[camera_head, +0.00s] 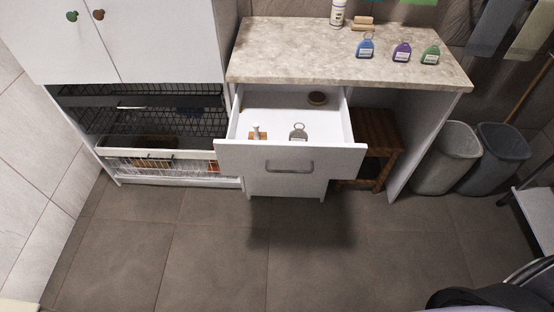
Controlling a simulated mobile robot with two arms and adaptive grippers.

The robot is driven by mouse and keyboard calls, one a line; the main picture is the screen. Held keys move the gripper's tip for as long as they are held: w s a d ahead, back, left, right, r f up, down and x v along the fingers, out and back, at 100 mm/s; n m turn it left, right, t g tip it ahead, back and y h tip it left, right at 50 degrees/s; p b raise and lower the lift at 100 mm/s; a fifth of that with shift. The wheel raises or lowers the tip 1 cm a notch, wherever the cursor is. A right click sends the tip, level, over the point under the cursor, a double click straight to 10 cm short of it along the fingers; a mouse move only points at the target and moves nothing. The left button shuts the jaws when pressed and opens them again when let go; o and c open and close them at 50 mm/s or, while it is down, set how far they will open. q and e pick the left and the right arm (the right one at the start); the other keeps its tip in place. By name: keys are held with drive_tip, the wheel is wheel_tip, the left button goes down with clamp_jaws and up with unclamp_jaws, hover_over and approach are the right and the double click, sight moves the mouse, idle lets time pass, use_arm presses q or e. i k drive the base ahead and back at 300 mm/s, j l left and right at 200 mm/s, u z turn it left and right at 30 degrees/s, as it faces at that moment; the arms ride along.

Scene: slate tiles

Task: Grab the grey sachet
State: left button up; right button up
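The grey sachet (298,133), with a ring-shaped top and a pale label, is inside the open white drawer (290,160), right of the drawer's middle. A small wooden item with a white upright part (256,134) is to its left in the drawer. A round dark brown item (317,98) is at the back of the drawer. Neither of my grippers is in view.
Blue (366,47), purple (402,52) and green (431,56) sachets are on the stone-look countertop (290,50) above the drawer. A wooden stool (372,140) is under the counter. Grey bins (447,160) stand at right. The tiled floor (215,255) in front is clear.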

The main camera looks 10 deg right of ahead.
sight(298, 134)
drive_tip(key=z, duration=1)
drive_tip(key=i+j+z, duration=0.25)
drive_tip(key=j+z, duration=0.2)
drive_tip(key=j, duration=0.3)
drive_tip(key=i+j+z, duration=0.1)
drive_tip(key=j+z, duration=0.35)
drive_tip(key=j, duration=0.35)
drive_tip(key=j+z, duration=0.45)
drive_tip(key=j, duration=0.35)
